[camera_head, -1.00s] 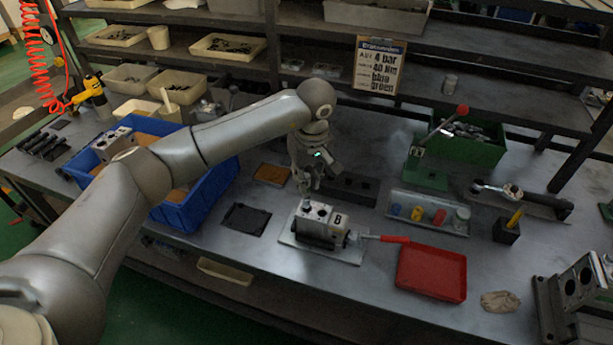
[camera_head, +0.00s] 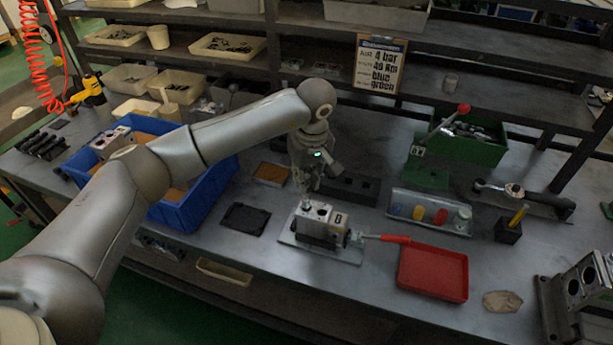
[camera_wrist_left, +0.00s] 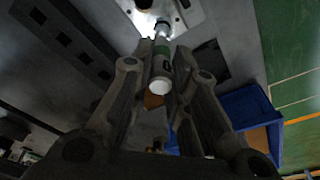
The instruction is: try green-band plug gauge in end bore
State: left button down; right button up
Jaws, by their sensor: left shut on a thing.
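My left gripper (camera_head: 310,186) is just behind the valve block (camera_head: 316,224) in the head view. In the left wrist view the gripper (camera_wrist_left: 160,88) is shut on the green-band plug gauge (camera_wrist_left: 161,66), which has a white near end, a green band and a metal far end. The far end points at the valve block (camera_wrist_left: 182,22) and meets or overlaps its face. I cannot tell whether it is inside a bore. The block sits on a light plate (camera_head: 292,241), with holes in its top face. My right gripper is not in view.
A pale tray (camera_head: 428,226) holds several coloured pieces on the right. A red tray (camera_head: 432,274) lies right of the block, near a red-handled part (camera_head: 388,238). A blue bin (camera_head: 190,213) stands left, and a black mat (camera_head: 245,219) lies between bin and block.

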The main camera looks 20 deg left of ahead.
aim_at(306, 199)
pick_arm(q)
jog(key=shift+f+b, duration=1.35)
jog(key=shift+f, duration=0.25)
dwell(1.0)
jog(key=shift+r, duration=0.1)
jog(key=shift+r, duration=0.5)
jog(key=shift+r+p, duration=1.7)
jog(key=shift+r, duration=1.35)
